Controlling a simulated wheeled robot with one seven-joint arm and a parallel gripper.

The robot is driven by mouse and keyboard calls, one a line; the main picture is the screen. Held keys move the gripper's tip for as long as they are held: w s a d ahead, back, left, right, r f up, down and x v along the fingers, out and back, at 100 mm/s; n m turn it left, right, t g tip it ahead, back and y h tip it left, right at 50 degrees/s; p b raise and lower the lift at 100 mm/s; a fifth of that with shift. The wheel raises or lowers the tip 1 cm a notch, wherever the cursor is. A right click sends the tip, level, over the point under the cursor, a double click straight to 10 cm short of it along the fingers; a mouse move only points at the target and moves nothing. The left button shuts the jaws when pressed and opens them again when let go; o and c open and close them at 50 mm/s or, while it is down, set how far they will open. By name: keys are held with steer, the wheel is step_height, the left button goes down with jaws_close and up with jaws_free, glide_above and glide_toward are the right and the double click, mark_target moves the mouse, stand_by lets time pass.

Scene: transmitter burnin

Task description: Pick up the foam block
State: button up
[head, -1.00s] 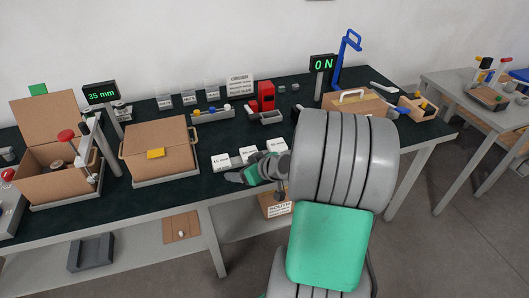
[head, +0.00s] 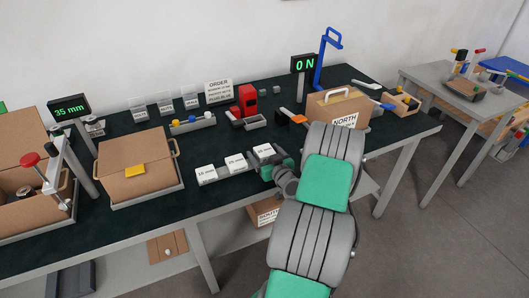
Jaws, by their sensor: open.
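No thing in view is clearly marked as the foam block. Two small grey blocks, one (head: 263,91) and another (head: 276,89), lie at the back of the dark green bench top and may be foam, but I cannot tell. My gripper (head: 268,171) is low over the front of the bench, at the right end of a row of white millimetre labels (head: 235,162). The gripper is open. Its fingertips are small and partly hidden, and I see nothing held between them.
A closed carton (head: 135,163) and an open carton (head: 28,214) stand at the left. A red device (head: 248,100) and grey tray (head: 257,122) are behind the labels. A carton marked NORTH (head: 337,108) and a blue stand (head: 321,65) are at the right.

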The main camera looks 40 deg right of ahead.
steer(key=shift+s, duration=0.1)
steer(key=c, duration=1.4)
steer(key=shift+r, duration=0.15)
